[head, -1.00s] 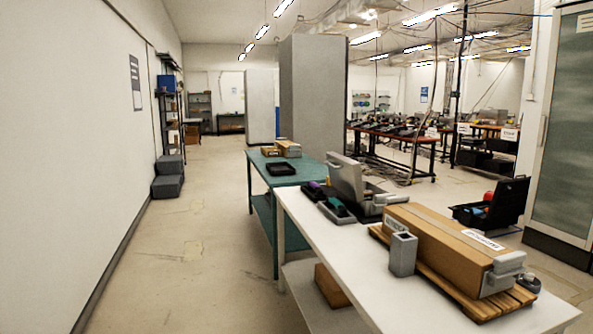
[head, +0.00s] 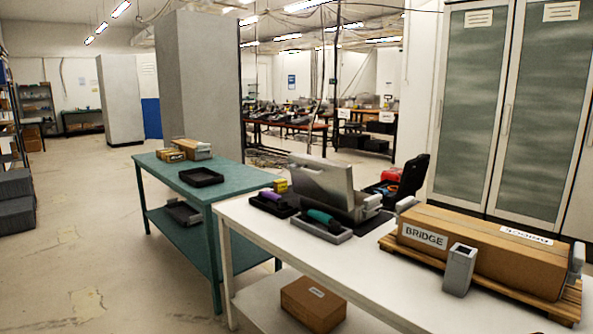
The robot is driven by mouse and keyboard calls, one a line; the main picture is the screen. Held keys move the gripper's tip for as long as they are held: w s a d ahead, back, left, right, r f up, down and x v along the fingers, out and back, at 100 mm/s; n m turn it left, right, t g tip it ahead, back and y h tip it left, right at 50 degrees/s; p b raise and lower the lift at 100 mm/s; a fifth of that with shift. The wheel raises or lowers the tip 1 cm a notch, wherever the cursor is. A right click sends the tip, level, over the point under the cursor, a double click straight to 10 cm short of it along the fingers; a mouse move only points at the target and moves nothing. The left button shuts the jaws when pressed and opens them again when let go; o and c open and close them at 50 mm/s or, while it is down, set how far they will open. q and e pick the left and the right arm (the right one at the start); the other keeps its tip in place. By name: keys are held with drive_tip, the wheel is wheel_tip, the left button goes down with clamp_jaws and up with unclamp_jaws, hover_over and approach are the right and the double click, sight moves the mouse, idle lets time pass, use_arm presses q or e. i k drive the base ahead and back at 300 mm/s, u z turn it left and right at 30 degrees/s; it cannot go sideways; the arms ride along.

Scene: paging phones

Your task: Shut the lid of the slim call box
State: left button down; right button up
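A grey case with its lid raised (head: 322,184) stands on the white table (head: 262,229), near the table's far edge. The lid leans back, tilted, above a dark base (head: 368,214). The inside of the base is mostly hidden from here. Neither of my grippers shows in the head view.
Trays with a purple item (head: 271,197) and a green item (head: 322,217) sit beside the case. A long cardboard box marked BRIDGE (head: 480,245) lies on a wooden pallet, with a grey holder (head: 459,270) in front.

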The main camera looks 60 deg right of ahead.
sight(330, 183)
drive_tip(key=z, duration=0.85)
drive_tip(key=i, duration=1.55)
drive_tip(key=z, duration=1.4)
